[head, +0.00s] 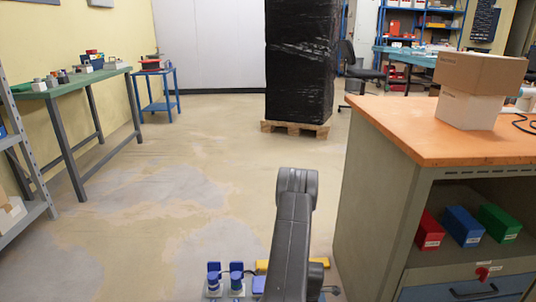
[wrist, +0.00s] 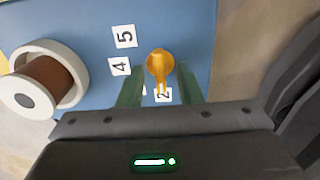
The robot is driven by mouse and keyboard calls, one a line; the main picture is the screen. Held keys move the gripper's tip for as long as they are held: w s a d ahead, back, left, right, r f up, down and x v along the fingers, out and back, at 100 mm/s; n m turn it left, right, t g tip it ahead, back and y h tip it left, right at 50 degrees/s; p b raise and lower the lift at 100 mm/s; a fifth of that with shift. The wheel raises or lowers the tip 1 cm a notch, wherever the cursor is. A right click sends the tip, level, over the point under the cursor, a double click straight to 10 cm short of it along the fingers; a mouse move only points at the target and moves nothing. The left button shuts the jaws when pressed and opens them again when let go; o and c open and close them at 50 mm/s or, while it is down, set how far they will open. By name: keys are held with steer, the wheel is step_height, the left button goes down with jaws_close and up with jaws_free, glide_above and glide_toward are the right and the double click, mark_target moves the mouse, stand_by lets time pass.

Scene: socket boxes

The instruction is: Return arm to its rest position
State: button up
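My gripper (wrist: 159,80) shows in the wrist view with its two green fingers spread apart. An orange-yellow knob-like piece (wrist: 160,64) lies between and beyond the fingertips, with a gap visible on each side. Below it is a blue surface (wrist: 100,14) with number labels 5, 4 and 2; the 2 is partly covered. In the head view my arm rises at the bottom centre and bends away at the top. It hides my gripper there.
A white round holder (wrist: 68,58) with a brown core sits left in the wrist view. In the head view, an orange-topped workbench (head: 400,125) stands close on the right, a green table (head: 75,88) on the left, and a black-wrapped pallet (head: 300,60) ahead. Floor between is clear.

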step_height(320, 180, up, 14)
steer(key=p, duration=0.5)
step_height(320, 180, down, 14)
steer(key=b, duration=0.5)
steer(key=m+p, duration=0.1)
steer(key=m, duration=0.3)
steer(key=shift+r, duration=0.1)
steer(key=m+p, duration=0.2)
steer(key=m, duration=0.3)
steer(key=shift+m, duration=0.3)
